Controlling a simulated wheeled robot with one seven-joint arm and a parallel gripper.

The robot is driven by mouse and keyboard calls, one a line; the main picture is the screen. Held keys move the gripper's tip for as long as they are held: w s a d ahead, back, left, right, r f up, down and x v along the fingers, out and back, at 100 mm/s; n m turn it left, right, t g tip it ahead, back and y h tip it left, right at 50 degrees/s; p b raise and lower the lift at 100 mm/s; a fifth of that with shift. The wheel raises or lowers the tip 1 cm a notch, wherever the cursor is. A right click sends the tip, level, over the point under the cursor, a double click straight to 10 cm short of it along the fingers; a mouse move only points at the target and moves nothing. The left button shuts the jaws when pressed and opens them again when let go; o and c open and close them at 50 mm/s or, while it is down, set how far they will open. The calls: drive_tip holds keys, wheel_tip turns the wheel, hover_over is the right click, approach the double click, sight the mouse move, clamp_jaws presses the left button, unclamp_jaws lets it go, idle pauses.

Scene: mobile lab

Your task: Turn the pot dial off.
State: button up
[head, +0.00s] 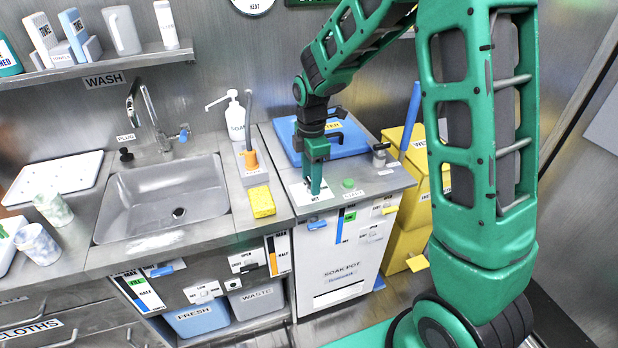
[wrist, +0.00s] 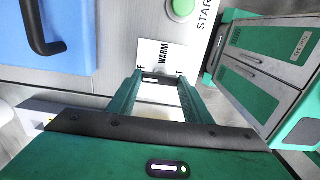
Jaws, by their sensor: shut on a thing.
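The soak pot (head: 340,265) is a white-fronted unit in the counter, with a blue lid (head: 345,145) on top. My green gripper (head: 315,188) points straight down at the white dial label (head: 302,196) on its top. In the wrist view, my gripper's fingertips (wrist: 160,78) are close together over the lower edge of the label (wrist: 158,52), where "WARM" and parts of other words show. The dial is mostly hidden between the fingers, which are shut on it. I cannot tell which setting it points to.
A green start button (head: 348,183) sits just right of my gripper. A dark-topped jar or valve (head: 380,155) stands near the right edge. The sink (head: 165,200), yellow sponge (head: 262,201) and soap bottle (head: 236,118) are to the left. Yellow bins (head: 410,195) stand right.

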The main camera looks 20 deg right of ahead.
drive_tip(key=shift+w+d+r, duration=0.1)
drive_tip(key=shift+w+r, duration=0.05)
drive_tip(key=shift+w, duration=0.15)
drive_tip(key=o, duration=1.1)
drive_tip(key=shift+c, duration=0.2)
drive_tip(key=shift+s, duration=0.1)
wheel_tip(320, 180, up, 11)
drive_tip(key=shift+f, duration=0.2)
drive_tip(key=s+d+r+m, duration=0.2)
drive_tip(key=s+d+m, duration=0.65)
drive_tip(key=s, duration=0.25)
drive_tip(key=s+d+r+m, duration=0.1)
drive_tip(key=s+d+m, duration=0.6)
drive_tip(key=s+m, duration=0.3)
drive_tip(key=s+d+f+m, duration=0.1)
drive_tip(key=s+f+m, duration=0.1)
drive_tip(key=s+m, duration=0.4)
drive_tip(key=s, duration=0.5)
drive_tip(key=shift+d, duration=0.3)
